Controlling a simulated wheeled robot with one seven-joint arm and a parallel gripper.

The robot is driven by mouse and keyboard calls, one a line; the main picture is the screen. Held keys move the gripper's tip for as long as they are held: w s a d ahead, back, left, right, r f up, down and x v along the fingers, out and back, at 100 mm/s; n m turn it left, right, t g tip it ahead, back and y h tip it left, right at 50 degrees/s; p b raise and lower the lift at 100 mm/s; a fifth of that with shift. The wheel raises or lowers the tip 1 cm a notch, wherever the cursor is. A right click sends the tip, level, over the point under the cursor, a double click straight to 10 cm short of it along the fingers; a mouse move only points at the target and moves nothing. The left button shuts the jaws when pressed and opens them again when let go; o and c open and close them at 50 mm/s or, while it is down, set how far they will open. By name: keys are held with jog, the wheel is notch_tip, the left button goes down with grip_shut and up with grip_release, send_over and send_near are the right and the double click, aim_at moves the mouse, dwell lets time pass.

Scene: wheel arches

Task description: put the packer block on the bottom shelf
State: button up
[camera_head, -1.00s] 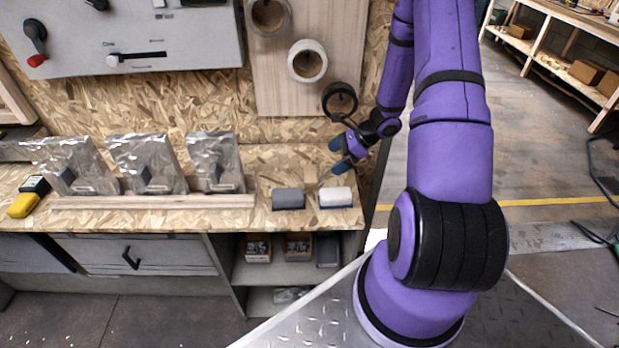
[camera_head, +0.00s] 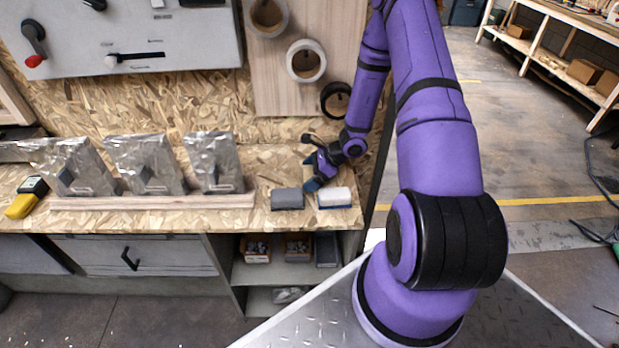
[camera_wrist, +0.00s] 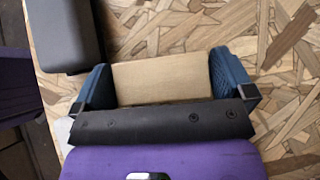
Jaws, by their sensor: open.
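A plain tan block, which fits the packer block (camera_wrist: 165,80), lies on the bench between my gripper's blue fingertips in the wrist view. My gripper (camera_head: 312,175) is open around it, with one finger at each side; I cannot tell whether they touch it. In the head view my gripper is low over the bench, behind the grey and white blocks, and the tan block is hidden or too small to make out. The bottom shelf (camera_head: 262,302) is under the bench's right end, with a clear bag (camera_head: 290,294) on it.
A dark grey block (camera_head: 288,199) lies close by, also in the wrist view (camera_wrist: 65,32). A white block with a blue base (camera_head: 335,197) is beside it.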

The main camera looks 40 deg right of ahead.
jog(key=c, duration=0.7)
